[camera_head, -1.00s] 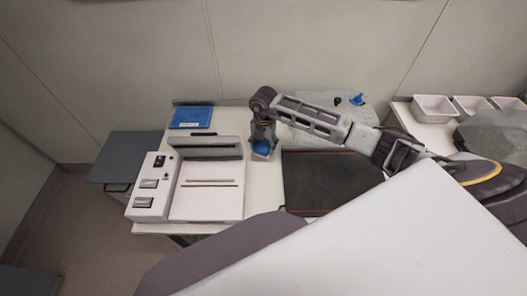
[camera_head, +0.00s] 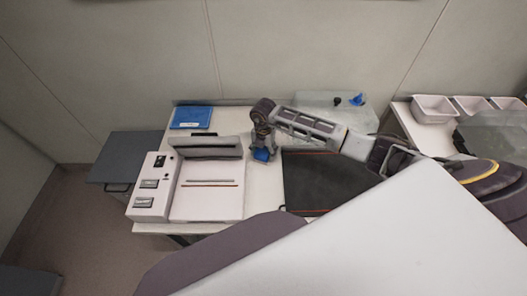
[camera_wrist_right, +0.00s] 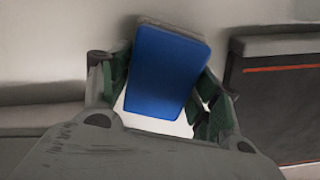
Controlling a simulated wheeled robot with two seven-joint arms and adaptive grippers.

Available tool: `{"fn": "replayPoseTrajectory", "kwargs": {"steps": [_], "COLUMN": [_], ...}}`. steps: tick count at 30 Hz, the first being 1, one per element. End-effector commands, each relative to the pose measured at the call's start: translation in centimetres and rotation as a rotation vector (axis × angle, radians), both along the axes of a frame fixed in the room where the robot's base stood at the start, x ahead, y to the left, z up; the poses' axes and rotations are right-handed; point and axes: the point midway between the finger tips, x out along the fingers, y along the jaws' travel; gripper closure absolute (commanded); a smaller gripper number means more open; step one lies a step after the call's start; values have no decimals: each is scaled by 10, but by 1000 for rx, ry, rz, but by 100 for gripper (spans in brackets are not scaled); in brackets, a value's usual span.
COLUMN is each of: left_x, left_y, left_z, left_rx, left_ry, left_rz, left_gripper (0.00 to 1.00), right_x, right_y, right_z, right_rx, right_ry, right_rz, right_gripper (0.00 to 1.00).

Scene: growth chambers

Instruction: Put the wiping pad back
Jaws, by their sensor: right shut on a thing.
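The wiping pad is a small blue block (camera_head: 262,155), and my right gripper (camera_head: 262,145) is shut on it over the white table, between the white machine and the dark mat. In the right wrist view the pad (camera_wrist_right: 166,72) sits between the two green-padded fingers of my right gripper (camera_wrist_right: 163,95), slightly tilted, with a pale layer along its top edge. The gap between the pad and the table cannot be told. My left gripper is not in view.
A white sealing machine (camera_head: 208,204) stands left of the pad. A dark mat (camera_head: 315,185) lies to its right. A blue booklet (camera_head: 191,117) lies at the back left, and a clear box (camera_head: 322,101) at the back right. White bins (camera_head: 434,108) stand farther right.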

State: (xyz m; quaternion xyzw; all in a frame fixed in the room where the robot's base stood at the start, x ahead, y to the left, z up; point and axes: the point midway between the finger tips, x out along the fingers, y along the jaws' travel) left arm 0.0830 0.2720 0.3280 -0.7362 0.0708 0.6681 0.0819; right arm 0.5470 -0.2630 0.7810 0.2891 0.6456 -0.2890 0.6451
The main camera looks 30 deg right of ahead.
Motion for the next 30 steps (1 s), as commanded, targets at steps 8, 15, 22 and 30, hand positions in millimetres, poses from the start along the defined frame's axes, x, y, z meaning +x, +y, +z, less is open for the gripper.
{"fn": "replayPoseTrajectory", "kwargs": {"steps": [8,15,22,30], "left_x": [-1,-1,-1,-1], "left_y": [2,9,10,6], "left_z": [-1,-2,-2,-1], "left_rx": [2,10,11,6], "left_ry": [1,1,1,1], "left_rz": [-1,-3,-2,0], "left_gripper": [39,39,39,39], "right_x": [0,0,0,0], "right_y": [0,0,0,0], "right_z": [-1,-2,-2,-1], "right_rx": [0,0,0,0], "right_ry": [0,0,0,0], "right_rz": [0,0,0,0], "right_gripper": [60,21,16,16]}}
